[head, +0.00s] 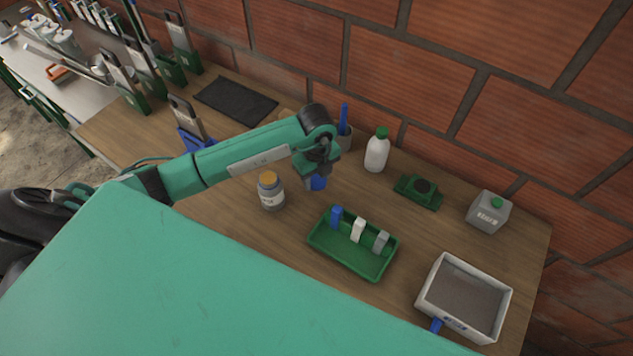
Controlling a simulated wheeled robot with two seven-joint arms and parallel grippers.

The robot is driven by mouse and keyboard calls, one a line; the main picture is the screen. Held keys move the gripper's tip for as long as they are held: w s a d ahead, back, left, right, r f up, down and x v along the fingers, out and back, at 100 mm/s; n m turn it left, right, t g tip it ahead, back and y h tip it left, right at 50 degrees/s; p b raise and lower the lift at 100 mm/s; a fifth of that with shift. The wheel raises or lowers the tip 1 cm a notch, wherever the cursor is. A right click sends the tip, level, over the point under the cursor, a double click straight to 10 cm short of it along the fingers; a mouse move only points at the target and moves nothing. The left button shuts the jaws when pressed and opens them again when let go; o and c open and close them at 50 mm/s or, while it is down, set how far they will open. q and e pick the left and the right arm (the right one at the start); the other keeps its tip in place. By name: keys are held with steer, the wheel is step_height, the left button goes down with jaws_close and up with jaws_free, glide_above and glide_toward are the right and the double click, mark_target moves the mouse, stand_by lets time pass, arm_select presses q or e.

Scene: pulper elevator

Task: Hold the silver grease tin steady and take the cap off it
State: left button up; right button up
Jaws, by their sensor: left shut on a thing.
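A silver-grey round tin (270,197) with a pale label stands upright on the wooden worktop. Its orange cap (268,178) is on top. My left gripper (317,174) is to the right of the tin and apart from it, pointing down. It is shut on a small blue thing (317,184), mostly hidden by the gripper, so its shape is unclear. I cannot tell whether the blue thing touches the worktop. My right gripper is not in view.
A green tray (345,262) with several small blocks lies in front. A white bottle (377,154), a green holder (418,193), a grey canister (488,213) and a white-rimmed box (499,328) stand to the right. A dark mat (235,101) lies behind my left arm.

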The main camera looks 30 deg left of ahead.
mark_target(316, 180)
arm_select(q)
step_height(316, 180, down, 4)
steer(key=shift+r+p, duration=0.2)
steer(key=shift+p, duration=0.3)
steer(key=shift+f, duration=0.25)
steer(key=shift+f, duration=0.2)
steer(key=o, duration=1.1)
steer(key=shift+r, duration=0.1)
